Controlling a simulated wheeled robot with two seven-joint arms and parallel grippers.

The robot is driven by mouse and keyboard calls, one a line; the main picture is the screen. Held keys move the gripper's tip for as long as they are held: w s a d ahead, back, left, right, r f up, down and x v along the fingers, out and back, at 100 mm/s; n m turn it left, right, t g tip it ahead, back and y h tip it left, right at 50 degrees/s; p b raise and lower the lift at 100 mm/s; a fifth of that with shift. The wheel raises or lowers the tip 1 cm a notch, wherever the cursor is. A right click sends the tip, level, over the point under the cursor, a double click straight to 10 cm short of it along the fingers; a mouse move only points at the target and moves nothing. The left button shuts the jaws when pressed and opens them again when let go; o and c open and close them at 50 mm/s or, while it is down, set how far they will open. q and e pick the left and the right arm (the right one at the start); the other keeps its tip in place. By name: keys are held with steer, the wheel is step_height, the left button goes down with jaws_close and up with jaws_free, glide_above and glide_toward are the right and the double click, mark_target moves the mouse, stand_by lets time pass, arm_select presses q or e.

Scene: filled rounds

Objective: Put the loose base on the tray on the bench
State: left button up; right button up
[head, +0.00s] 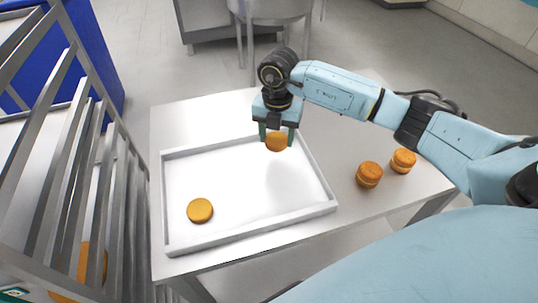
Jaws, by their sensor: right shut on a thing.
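My right gripper (276,136) comes in from the right and points down over the far right part of the white tray (175,247). It is shut on an orange-brown round (276,143), held between its fingers. I cannot tell whether this round touches the tray floor. Another flat orange-brown round, a single base (200,210), lies in the tray near its front left. The tray rests on the pale bench (180,120). My left gripper is not in view.
Two stacked rounds (369,174) (403,160) stand on the bench to the right of the tray. A metal rack (70,170) with slanted bars stands at the left, with orange pieces low inside. A blue cabinet (95,50) is behind it. The tray's middle is clear.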

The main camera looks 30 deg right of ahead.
mark_target(276, 158)
step_height(276, 158, down, 6)
steer(key=shift+r, duration=0.15)
stand_by(0.3)
steer(key=o, duration=0.7)
step_height(276, 158, up, 12)
steer(key=shift+r, duration=0.1)
stand_by(0.3)
